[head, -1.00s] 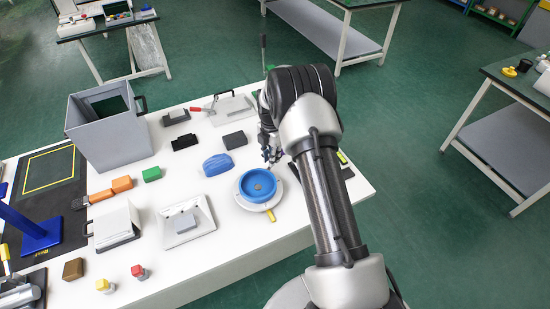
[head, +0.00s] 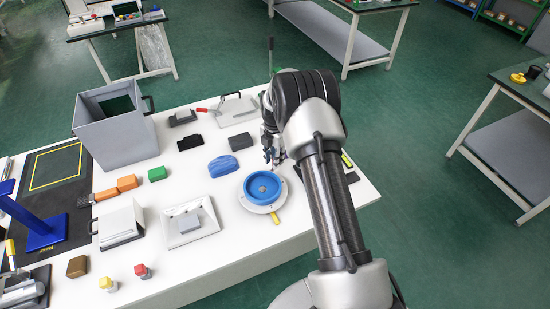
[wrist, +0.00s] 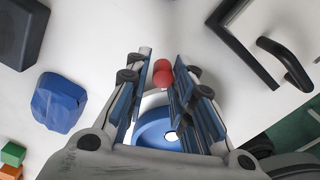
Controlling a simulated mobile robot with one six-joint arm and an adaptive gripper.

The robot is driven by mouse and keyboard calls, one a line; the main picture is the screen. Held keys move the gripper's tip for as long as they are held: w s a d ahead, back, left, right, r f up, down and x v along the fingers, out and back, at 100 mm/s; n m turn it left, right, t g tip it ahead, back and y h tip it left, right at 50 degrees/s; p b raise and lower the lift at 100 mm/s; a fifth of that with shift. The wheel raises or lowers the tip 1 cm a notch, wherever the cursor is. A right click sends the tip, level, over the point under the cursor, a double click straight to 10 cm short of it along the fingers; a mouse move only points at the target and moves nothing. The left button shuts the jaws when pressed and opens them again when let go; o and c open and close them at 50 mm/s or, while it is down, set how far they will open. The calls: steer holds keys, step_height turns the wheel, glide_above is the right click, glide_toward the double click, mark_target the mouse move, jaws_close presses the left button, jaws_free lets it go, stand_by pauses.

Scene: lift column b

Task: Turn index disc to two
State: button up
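The index disc (head: 249,190) is a blue round dish on a white round base (head: 247,207), near the table's front right edge. A yellow pointer (head: 276,218) sticks out at its front. The blue disc also shows in the wrist view (wrist: 152,128), partly hidden between my fingers. My gripper (head: 273,158) is at the disc's far right rim. In the wrist view, my gripper (wrist: 163,62) has its fingers apart, with a red knob (wrist: 162,74) between the tips. Narrow gaps seem to show beside the knob. I cannot read any number on the disc.
A blue block (head: 222,166) lies left of the disc, with a black block (head: 240,141) behind it. A grey plate with a black handle (head: 237,108) stands behind my gripper. A tray with a grey block (head: 190,240) lies at front left. A grey bin (head: 115,140) stands farther left.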

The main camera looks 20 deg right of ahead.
steer(key=shift+o, duration=1.3)
steer(key=shift+r, duration=0.1)
step_height(320, 180, up, 12)
